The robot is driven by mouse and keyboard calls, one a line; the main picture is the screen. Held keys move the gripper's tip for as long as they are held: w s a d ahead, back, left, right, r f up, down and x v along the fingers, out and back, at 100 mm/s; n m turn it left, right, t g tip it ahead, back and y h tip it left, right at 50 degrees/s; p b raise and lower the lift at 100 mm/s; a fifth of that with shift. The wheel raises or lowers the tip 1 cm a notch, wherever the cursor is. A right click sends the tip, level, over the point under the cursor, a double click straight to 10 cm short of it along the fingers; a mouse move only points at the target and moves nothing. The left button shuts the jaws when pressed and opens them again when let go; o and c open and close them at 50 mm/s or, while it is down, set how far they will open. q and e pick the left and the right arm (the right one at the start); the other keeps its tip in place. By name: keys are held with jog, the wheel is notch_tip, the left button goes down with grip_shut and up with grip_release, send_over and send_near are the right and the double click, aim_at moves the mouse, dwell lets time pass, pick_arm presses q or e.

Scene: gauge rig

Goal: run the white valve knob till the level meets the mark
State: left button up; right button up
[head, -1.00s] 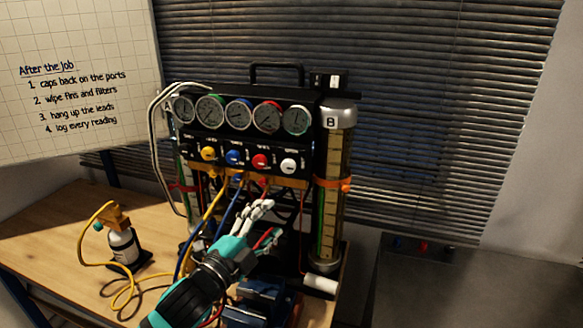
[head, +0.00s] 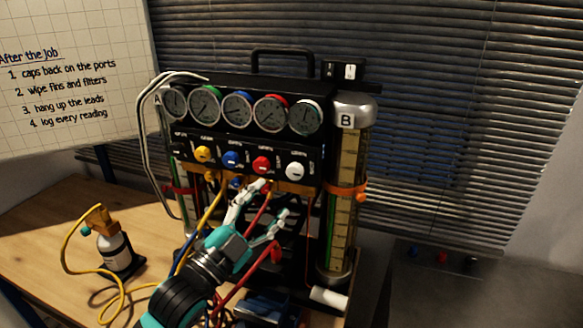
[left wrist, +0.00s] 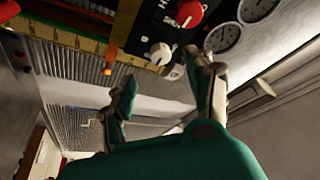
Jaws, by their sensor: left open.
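The white valve knob (head: 296,171) is at the right end of the row of knobs on the black gauge rig (head: 318,150). It also shows in the left wrist view (left wrist: 161,54), just beyond the fingers. My left gripper (head: 270,202) is open and empty, below and left of the white knob, apart from it. In the left wrist view its two fingers (left wrist: 163,80) stand spread with the knob between them. Column B (head: 349,150) has a yellow scale, a green strip (head: 331,215) and an orange band (head: 345,191). I cannot tell the exact level.
The red knob (head: 261,164) sits close left of the white one, with blue and yellow knobs further left. Gauges (head: 271,112) line the top. Hoses hang beneath, near my left arm. A bottle (head: 113,244) with a yellow hose stands at left on the wooden table (head: 50,232).

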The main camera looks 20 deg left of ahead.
aim_at(292, 175)
pick_arm(q)
jog(key=x, duration=0.2)
jog(key=p+x, duration=0.1)
jog(key=x, duration=0.1)
jog(key=shift+r, duration=0.25)
jog(key=p+x, duration=0.1)
jog(key=x, duration=0.2)
jog(key=shift+w+d+f, duration=0.1)
jog(key=shift+w, duration=0.15)
jog(key=shift+w+d, duration=0.15)
jog(key=shift+w, duration=0.25)
pick_arm(e)
jog(key=r, duration=0.1)
jog(key=a+r, duration=0.1)
jog(key=r, duration=0.1)
jog(key=shift+r, duration=0.1)
